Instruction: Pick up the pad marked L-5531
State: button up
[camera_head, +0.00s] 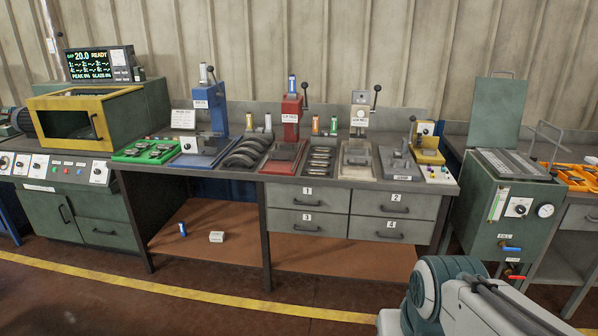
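No marking L-5531 can be read at this distance, so I cannot tell which piece is that pad. Several small flat pieces that look like pads (320,160) lie in a row on the workbench, right of the red press. Several dark curved brake shoes (245,152) lie to their left, between the blue press and the red press. Part of my arm shows at the lower right, in front of the bench and well apart from it. My gripper is not in view.
The workbench (440,186) carries a blue press (217,108), a red press (291,112), a grey press (360,115) and a green tray (146,151). Numbered drawers (308,191) sit below. A yellow-framed cabinet (75,118) stands left, a green tank (510,205) right. Floor before the bench is clear.

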aim_at(316, 171)
jog(key=u, duration=0.8)
jog(key=i, duration=1.15)
jog(key=u, duration=0.7)
jog(key=i, duration=1.4)
jog(key=z, duration=1.05)
jog(key=i, duration=0.8)
jog(key=z, duration=1.1)
jog(key=i, duration=0.25)
jog(key=z, duration=0.2)
